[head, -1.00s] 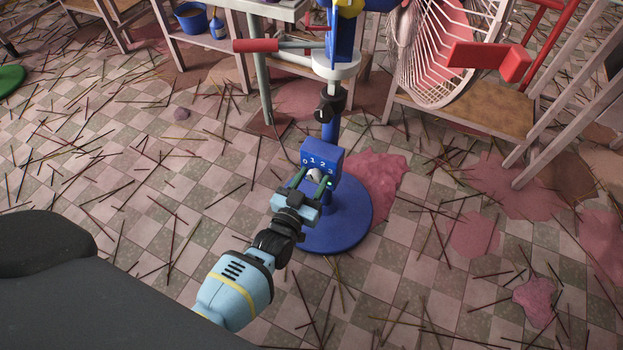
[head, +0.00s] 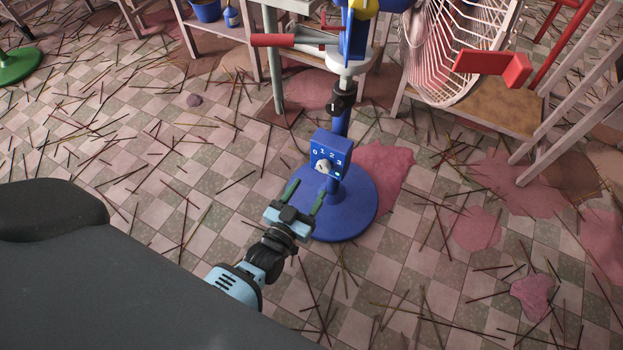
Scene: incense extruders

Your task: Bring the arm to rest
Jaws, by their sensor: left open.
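My left gripper (head: 305,194) is open and empty in the head view, in front of a blue pedestal machine. Its two dark green fingers are spread and point toward the machine's blue control box (head: 331,151). A gap shows between the fingertips and the white knob (head: 323,166) on the box. The box carries the marks 0, 1, 2 and 3. The round blue base (head: 350,208) stands on the floor, partly behind the gripper. My right gripper is not in view.
A blue bucket (head: 206,11) sits on a shelf at the upper left. Incense sticks and pink patches (head: 385,172) litter the tiled floor.

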